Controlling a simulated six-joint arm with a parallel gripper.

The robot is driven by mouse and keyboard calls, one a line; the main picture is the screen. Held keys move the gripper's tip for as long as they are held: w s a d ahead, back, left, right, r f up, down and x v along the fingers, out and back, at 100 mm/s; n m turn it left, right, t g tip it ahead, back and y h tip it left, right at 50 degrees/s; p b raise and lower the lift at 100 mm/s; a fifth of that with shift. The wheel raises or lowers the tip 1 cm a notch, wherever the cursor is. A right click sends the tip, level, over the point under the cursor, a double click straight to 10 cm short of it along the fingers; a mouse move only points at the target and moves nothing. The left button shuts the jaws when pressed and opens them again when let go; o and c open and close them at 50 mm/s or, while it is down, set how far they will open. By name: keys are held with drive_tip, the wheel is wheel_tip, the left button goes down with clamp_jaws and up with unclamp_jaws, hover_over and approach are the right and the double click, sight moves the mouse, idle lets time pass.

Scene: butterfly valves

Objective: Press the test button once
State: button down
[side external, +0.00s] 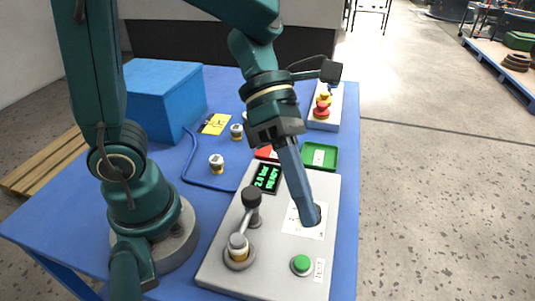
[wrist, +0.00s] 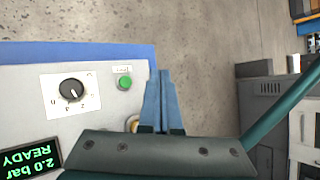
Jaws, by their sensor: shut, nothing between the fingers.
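The green button (side external: 301,264) sits at the near right corner of the grey panel (side external: 222,272), beside a small white label too small to read. It also shows in the wrist view (wrist: 125,83), left of my fingertips. My gripper (side external: 313,222) is shut and empty, its blue fingers pointing down. In the side view the fingertips overlap the black dial on its white card and partly hide it. In the wrist view my gripper (wrist: 164,72) appears to the right of the button, not over it. Its height above the panel is hard to tell.
The panel also bears a display (side external: 267,177) reading 2.0 bar READY, a dial (wrist: 72,90) and a valve with a black-knobbed lever (side external: 251,197). Behind stand a green tray (side external: 320,155), a red emergency-stop button (side external: 321,111) and a blue box (side external: 165,100).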

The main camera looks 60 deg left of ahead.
sight(301, 266)
drive_tip(key=shift+f, duration=4.4)
drive_tip(key=shift+f, duration=0.1)
drive_tip(key=shift+f, duration=0.3)
drive_tip(key=shift+s+a+f, duration=0.1)
drive_tip(key=shift+a+f, duration=0.05)
drive_tip(key=shift+f, duration=0.65)
drive_tip(key=shift+r, duration=0.1)
drive_tip(key=shift+s+a+r, duration=0.2)
drive_tip(key=shift+s+r, duration=0.2)
drive_tip(key=shift+r, duration=0.3)
